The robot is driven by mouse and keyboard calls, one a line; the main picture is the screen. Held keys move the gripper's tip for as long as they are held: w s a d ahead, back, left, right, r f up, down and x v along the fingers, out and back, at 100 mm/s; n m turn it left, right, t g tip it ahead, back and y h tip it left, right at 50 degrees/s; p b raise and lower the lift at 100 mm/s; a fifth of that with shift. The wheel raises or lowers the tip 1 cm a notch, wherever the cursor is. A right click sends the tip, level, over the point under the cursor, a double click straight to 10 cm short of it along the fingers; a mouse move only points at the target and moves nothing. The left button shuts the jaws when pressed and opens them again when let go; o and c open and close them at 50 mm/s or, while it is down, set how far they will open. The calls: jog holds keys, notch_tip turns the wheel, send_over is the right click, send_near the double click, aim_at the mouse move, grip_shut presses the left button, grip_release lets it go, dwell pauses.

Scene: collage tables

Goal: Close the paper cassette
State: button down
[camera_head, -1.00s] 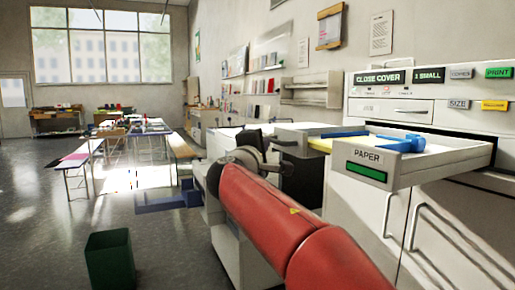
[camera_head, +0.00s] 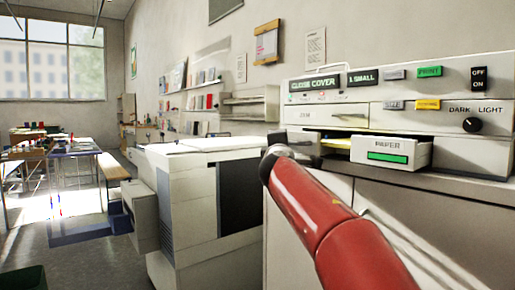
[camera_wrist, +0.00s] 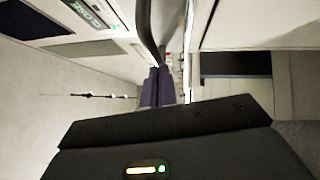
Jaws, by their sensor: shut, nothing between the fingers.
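The paper cassette (camera_head: 424,154) is a pale drawer with a PAPER label and a green strip. In the head view it sticks out a little from the front of the white copier (camera_head: 330,116), and a yellow edge shows at its left. My red arm reaches up to just left of the cassette. My gripper is largely hidden behind the arm's end there, so I cannot tell whether it touches the cassette. In the wrist view the dark fingers of my gripper (camera_wrist: 157,88) are together and empty.
A lower white machine with a dark side panel (camera_head: 239,196) stands left of the copier. A table (camera_head: 75,154) and a bench (camera_head: 115,167) are farther left. Grey floor shows at lower left. Wall shelves are behind.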

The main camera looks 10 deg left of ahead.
jog(key=w+d+p, duration=0.1)
jog(key=w+d, duration=0.2)
jog(key=w, duration=0.1)
jog(key=w+d+p, duration=0.1)
jog(key=w+d, duration=0.2)
jog(key=shift+w+d+p, duration=0.35)
jog(key=shift+w+p, duration=0.05)
jog(key=shift+w+d+r, duration=0.1)
jog(key=shift+w+d, duration=0.05)
jog(key=shift+d, duration=0.15)
